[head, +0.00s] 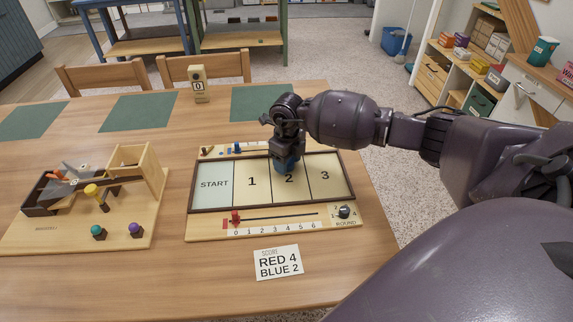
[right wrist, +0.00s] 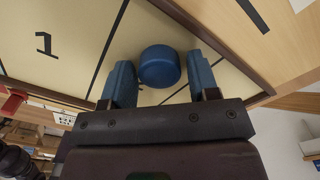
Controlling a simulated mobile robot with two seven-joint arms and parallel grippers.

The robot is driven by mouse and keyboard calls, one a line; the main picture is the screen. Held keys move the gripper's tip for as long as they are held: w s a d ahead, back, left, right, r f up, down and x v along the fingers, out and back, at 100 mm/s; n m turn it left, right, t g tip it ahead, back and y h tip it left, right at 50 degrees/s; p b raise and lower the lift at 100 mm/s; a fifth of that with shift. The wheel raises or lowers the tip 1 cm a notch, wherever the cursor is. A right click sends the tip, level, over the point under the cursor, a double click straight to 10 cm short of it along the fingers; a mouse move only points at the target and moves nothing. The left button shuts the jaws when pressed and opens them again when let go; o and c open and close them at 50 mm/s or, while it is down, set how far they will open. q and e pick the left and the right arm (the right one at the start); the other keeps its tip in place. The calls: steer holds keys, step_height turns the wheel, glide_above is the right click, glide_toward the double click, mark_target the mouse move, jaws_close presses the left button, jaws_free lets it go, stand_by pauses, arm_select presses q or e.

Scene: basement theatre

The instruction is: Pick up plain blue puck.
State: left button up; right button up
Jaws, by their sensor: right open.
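The plain blue puck (right wrist: 159,62) shows in the right wrist view as a smooth blue disc on the pale board (head: 213,200), close to a dark dividing line. My right gripper (right wrist: 160,82) is open, with one blue finger pad on either side of the puck and a gap to each. My left gripper is in neither view.
A red slider (head: 236,216) and a blue slider (head: 237,148) sit on the board's near and far rails. A score card (head: 278,262) lies in front. Table between is clear.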

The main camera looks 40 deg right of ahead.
steer(key=shift+r, duration=0.1)
steer(key=shift+c, duration=0.2)
steer(key=c, duration=0.6)
steer(key=shift+c, duration=0.2)
steer(key=shift+r, duration=0.1)
